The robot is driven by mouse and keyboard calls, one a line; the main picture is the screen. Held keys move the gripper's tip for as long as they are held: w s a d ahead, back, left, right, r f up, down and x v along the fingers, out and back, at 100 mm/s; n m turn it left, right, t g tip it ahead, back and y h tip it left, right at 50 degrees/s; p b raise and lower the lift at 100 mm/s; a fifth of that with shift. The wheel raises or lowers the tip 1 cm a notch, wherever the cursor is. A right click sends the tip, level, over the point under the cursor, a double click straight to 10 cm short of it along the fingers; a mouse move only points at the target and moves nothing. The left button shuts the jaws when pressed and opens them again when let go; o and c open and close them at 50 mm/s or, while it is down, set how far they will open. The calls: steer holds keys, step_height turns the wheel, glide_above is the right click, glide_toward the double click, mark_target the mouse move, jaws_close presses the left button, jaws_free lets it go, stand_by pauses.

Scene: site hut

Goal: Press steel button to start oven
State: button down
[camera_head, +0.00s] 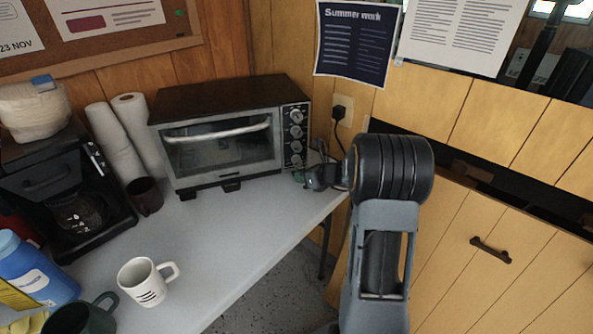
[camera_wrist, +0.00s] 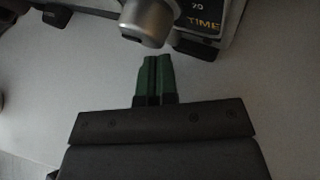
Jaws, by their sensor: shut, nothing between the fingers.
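The toaster oven (camera_head: 222,142) stands at the back of the grey table, with a glass door, a steel handle and a dark control panel of several round knobs on its right side. In the wrist view, a steel round knob or button (camera_wrist: 148,20) sits just ahead of my fingertips, beside a panel label (camera_wrist: 203,24) reading "TIME". My gripper (camera_wrist: 154,62) has green fingertips shut together, empty, a small gap short of it as far as I can tell. In the head view, my gripper (camera_head: 304,178) is by the oven's lower right corner, partly hidden by my arm.
The grey table (camera_head: 215,235) holds a coffee maker (camera_head: 62,190), paper towel rolls (camera_head: 125,137), a dark cup (camera_head: 146,196), a white mug (camera_head: 143,282) and a dark green mug (camera_head: 80,318). A plug with a cord (camera_head: 340,112) is on the wall right of the oven.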

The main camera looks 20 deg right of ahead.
mark_target(307, 196)
steer(key=shift+w, duration=0.4)
stand_by(0.3)
steer(key=shift+s, duration=0.8)
steer(key=shift+s+a, duration=0.2)
steer(key=shift+s, duration=2.3)
